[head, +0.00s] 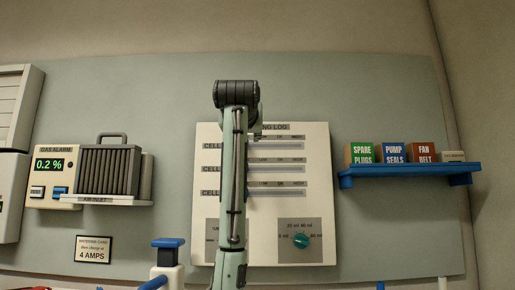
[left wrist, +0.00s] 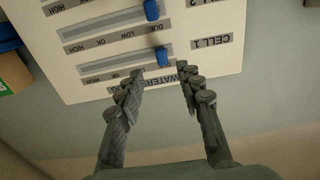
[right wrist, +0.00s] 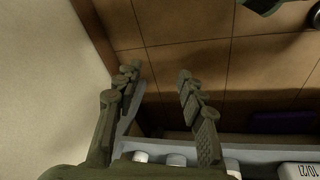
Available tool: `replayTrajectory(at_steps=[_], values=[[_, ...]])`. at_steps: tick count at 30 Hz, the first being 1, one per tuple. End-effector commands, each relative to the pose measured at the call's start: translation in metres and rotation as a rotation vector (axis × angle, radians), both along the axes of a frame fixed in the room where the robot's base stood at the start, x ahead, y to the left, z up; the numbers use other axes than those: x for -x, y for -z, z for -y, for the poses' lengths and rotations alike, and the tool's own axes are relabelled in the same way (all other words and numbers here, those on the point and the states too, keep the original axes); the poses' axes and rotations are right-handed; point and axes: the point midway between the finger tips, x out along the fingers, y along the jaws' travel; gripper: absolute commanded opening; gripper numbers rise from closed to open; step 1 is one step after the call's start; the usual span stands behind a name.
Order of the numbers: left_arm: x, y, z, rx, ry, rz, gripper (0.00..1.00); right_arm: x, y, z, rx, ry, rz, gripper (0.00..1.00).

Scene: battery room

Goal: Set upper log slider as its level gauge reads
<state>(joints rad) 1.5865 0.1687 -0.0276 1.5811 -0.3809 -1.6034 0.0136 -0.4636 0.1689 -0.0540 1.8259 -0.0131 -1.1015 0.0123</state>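The watering log board (head: 318,215) hangs on the wall, its left half behind my left arm. Its upper CELL 1 slot (head: 280,145) shows to the right of the arm. In the left wrist view the board appears upside down. There the blue CELL 1 slider (left wrist: 163,56) sits at the slot's right end, the DUE side. The CELL 2 slider (left wrist: 152,10) sits at the same side of its slot. My left gripper (left wrist: 160,72) is open, its fingertips in front of the CELL 1 slider. My right gripper (right wrist: 158,74) is open and empty. I see no level gauge.
A blue shelf (head: 408,175) with several small boxes is at right. A gas alarm (head: 54,176) and air inlet (head: 108,176) are at left, above a 4 AMPS sign (head: 93,250). My right gripper faces tiled floor (right wrist: 190,40).

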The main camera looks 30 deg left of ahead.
Motion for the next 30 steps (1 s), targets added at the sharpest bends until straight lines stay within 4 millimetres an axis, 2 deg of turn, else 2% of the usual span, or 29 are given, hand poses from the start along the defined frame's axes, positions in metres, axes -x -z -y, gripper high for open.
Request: replayTrajectory(at_steps=[3,9,15,21,28,30], values=[[-0.009,-0.001,-0.006,0.0,-0.002,-0.002,0.36,0.001,-0.001,0.0,-0.003,0.0,0.003,0.4],[-0.036,-0.001,-0.023,0.001,-0.002,-0.004,0.36,0.022,0.033,0.003,0.004,-0.01,-0.041,0.4],[-0.057,-0.001,-0.036,0.0,-0.001,-0.002,0.36,0.035,0.057,0.008,0.019,-0.031,-0.06,0.4],[-0.065,0.0,-0.041,0.001,-0.001,0.0,0.36,0.041,0.067,0.01,0.026,-0.04,-0.068,0.4],[-0.065,0.001,-0.041,0.001,-0.001,0.0,0.36,0.041,0.068,0.01,0.025,-0.04,-0.066,0.4],[-0.065,0.001,-0.041,0.001,-0.001,0.0,0.29,0.041,0.068,0.01,0.025,-0.04,-0.066,0.4]])
